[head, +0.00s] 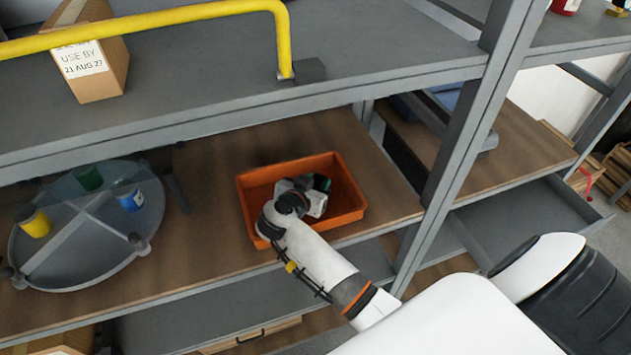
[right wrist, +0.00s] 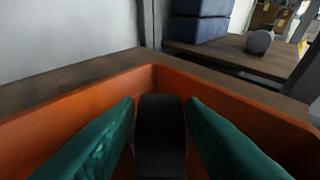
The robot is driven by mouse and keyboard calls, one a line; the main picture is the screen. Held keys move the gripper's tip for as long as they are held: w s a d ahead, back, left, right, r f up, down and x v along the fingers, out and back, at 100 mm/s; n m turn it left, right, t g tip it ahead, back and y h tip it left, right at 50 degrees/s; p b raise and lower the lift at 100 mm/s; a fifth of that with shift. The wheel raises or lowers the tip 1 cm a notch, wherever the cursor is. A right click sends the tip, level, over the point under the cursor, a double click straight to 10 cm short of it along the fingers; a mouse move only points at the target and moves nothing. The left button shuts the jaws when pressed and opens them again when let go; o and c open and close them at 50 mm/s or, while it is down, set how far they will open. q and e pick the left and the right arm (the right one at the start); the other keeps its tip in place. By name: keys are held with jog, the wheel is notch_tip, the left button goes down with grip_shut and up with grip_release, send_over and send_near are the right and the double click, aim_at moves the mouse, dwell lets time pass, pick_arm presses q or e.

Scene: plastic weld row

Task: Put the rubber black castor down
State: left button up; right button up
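The black castor (right wrist: 160,130) shows in the right wrist view as a dark, rounded block between the two teal fingers of my right gripper (right wrist: 160,106). The fingers press close on both its sides, so the gripper looks shut on it. The castor is inside the orange tray (head: 349,215), whose walls also rise around it in the right wrist view (right wrist: 75,108). Whether it touches the tray floor is hidden. In the head view my right gripper (head: 321,190) reaches down into the tray, and the castor is mostly hidden there. My left gripper is not in view.
The tray sits on a brown wooden shelf (head: 215,180). Left of it is a round, divided grey turntable (head: 75,262) with yellow, green and blue containers. Above runs a grey shelf (head: 190,75) with a carton (head: 100,75) and a yellow rail (head: 150,20). A grey post stands right.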

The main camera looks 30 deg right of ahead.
jog(key=o, duration=0.4)
jog(key=shift+o, duration=0.2)
jog(key=b+v, duration=0.1)
jog(key=v, duration=1.1)
jog(key=shift+r, duration=0.25)
